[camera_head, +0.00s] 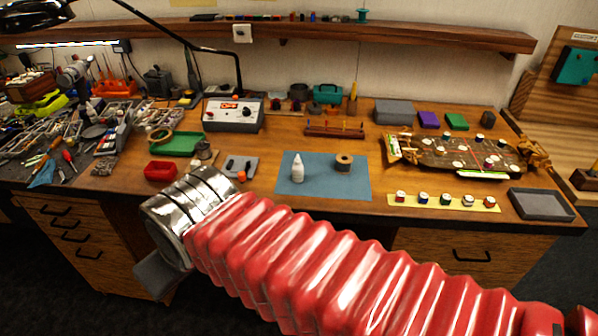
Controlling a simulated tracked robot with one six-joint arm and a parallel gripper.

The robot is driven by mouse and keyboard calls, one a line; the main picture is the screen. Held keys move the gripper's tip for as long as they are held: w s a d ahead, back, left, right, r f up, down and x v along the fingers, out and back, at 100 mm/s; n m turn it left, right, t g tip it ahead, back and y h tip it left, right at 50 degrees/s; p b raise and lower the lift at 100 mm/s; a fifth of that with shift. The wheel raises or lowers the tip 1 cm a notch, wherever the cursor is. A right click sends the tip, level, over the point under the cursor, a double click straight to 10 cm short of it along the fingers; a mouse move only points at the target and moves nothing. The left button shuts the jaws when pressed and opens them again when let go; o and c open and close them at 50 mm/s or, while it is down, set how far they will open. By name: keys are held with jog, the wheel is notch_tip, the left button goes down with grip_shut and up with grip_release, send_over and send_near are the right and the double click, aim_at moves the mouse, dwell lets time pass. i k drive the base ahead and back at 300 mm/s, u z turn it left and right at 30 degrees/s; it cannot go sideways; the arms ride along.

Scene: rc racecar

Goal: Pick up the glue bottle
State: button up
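The glue bottle (297,170) is small and white with a pointed tip. It stands upright on a blue mat (325,187) near the front middle of the workbench. My arm, in a red ribbed sleeve, reaches from the lower right to a silver end part at the left. My gripper (157,277) shows only as a dark grey piece below that silver part, in front of the bench and to the left of the bottle. Its fingertips cannot be made out, and nothing is seen in it. The bottle is fully visible and apart from my arm.
A brown roll (344,162) stands on the mat right of the bottle. A red tray (160,171) and a grey pad (240,167) lie to the left. A yellow strip (443,202) with several small jars and a grey tray (541,204) lie right. A shelf (400,35) runs above.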

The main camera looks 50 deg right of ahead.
aim_at(297, 168)
jog(key=u, duration=0.05)
jog(key=i, duration=1)
jog(key=z, duration=0.05)
